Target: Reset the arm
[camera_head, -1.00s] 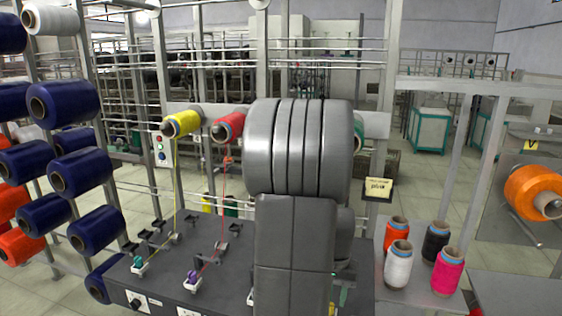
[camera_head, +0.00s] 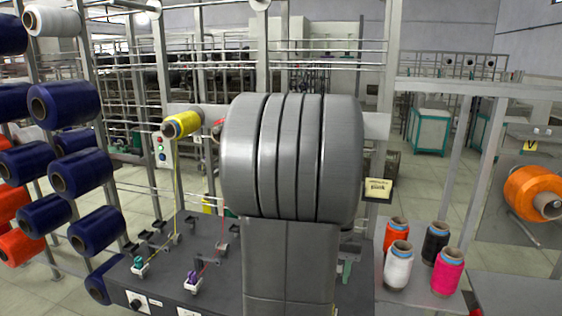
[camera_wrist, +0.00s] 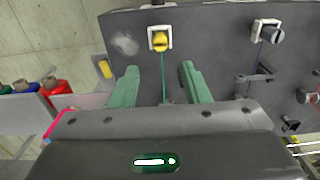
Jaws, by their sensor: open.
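My gripper (camera_wrist: 158,88) shows in the wrist view with its two green fingers apart and nothing between them. It is over the dark winding table (camera_wrist: 205,45). In the head view my grey arm stands in the middle and hides the gripper and part of the winding table (camera_head: 215,290).
A yellow spool (camera_head: 182,124) hangs on the rack behind. Red, black, white and pink spools (camera_head: 447,272) stand on a shelf at right. An orange spool (camera_head: 530,192) is at far right.

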